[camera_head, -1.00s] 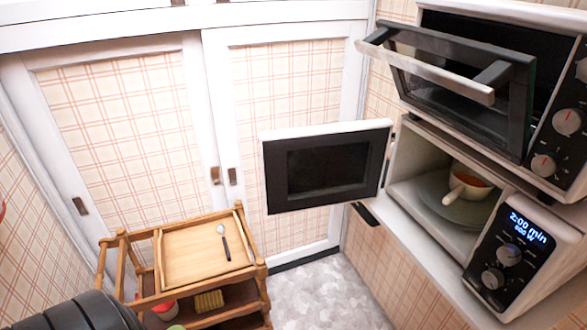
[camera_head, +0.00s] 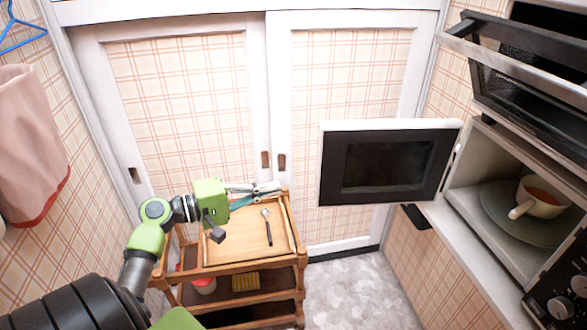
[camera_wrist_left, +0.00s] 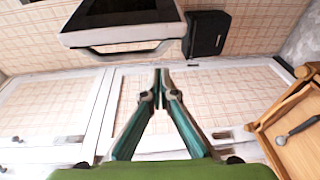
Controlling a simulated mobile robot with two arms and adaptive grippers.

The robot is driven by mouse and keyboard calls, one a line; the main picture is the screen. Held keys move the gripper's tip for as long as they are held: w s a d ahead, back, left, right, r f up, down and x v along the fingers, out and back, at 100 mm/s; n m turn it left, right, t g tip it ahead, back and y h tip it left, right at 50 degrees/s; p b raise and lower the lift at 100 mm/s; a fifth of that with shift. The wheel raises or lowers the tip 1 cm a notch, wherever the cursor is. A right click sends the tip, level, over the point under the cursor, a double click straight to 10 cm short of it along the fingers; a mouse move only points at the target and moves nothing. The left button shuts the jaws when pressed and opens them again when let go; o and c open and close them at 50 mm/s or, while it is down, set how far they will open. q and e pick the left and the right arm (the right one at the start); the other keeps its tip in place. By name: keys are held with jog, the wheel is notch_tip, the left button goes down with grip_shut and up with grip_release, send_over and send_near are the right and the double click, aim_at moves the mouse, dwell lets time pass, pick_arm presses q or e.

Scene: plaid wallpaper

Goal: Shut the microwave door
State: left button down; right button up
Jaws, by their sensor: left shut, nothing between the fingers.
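The microwave (camera_head: 463,208) stands on the right with its door (camera_head: 388,162) swung wide open to the left. A white cup (camera_head: 541,197) with reddish-brown contents sits on the plate inside. My left gripper (camera_head: 279,187) is left of the door and apart from it, above the wooden cart. Its fingers are shut and empty. In the left wrist view the fingertips (camera_wrist_left: 161,72) meet just below the door (camera_wrist_left: 122,22) in the picture. My right gripper is not in view.
A wooden cart (camera_head: 304,258) with a tray and spoon (camera_head: 267,227) stands below my left arm. An oven with its door (camera_head: 530,75) tilted open is above the microwave. Grey floor (camera_head: 345,290) is clear between cart and counter.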

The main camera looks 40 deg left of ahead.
pick_arm(q)
notch_tip(320, 180, up, 4)
jog(key=s+h, duration=0.1)
jog(key=p+x, duration=0.4)
jog(key=x, duration=0.6)
jog(key=shift+d+m, duration=0.2)
jog(key=shift+m, duration=0.1)
jog(key=shift+d, duration=0.1)
